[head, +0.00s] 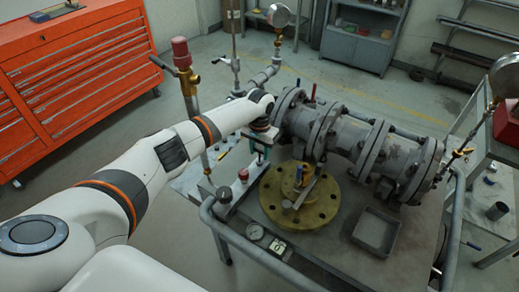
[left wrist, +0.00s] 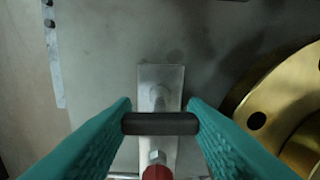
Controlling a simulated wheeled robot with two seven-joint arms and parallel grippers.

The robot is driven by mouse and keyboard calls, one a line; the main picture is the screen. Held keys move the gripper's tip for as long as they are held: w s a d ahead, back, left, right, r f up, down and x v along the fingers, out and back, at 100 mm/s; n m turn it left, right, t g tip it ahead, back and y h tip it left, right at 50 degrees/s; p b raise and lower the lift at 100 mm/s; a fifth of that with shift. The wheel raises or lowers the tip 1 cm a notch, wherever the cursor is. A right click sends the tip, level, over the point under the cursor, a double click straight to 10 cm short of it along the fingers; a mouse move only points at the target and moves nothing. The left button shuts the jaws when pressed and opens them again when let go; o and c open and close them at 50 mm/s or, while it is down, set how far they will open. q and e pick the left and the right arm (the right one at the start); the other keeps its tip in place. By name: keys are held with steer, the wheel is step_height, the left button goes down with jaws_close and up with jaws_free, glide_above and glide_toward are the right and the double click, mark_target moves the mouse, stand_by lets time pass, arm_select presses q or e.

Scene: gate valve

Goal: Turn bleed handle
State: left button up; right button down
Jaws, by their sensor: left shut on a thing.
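In the left wrist view, a short black bar (left wrist: 160,123), which looks like the bleed handle, lies crosswise between the two teal fingers of my left gripper (left wrist: 162,122). Its ends meet the inner faces of both fingers, so the gripper is shut on it. Under the bar is a pale metal plate with a bolt (left wrist: 158,95), and a red knob (left wrist: 156,173) shows at the bottom edge. In the head view my left gripper (head: 259,155) points down at the bench, left of the valve body; the bar is too small to make out there. My right gripper is not in view.
A brass flange (head: 327,207) lies on the bench right of my left gripper. The grey valve body (head: 345,135) stands behind it. An orange tool cabinet (head: 75,75) stands far left.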

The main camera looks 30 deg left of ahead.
arm_select(q)
steer(key=n+p, duration=0.3)
steer(key=shift+r, duration=0.2)
steer(key=n+p, duration=0.3)
steer(key=n, duration=0.2)
steer(key=shift+d, duration=0.1)
steer(key=n+p, duration=0.2)
steer(key=n, duration=0.2)
steer(key=shift+f+n, duration=0.1)
steer(key=shift+n, duration=0.2)
steer(key=shift+n+p, duration=0.6)
steer(key=shift+n, duration=1.3)
steer(key=shift+f, duration=0.1)
steer(key=o, duration=1)
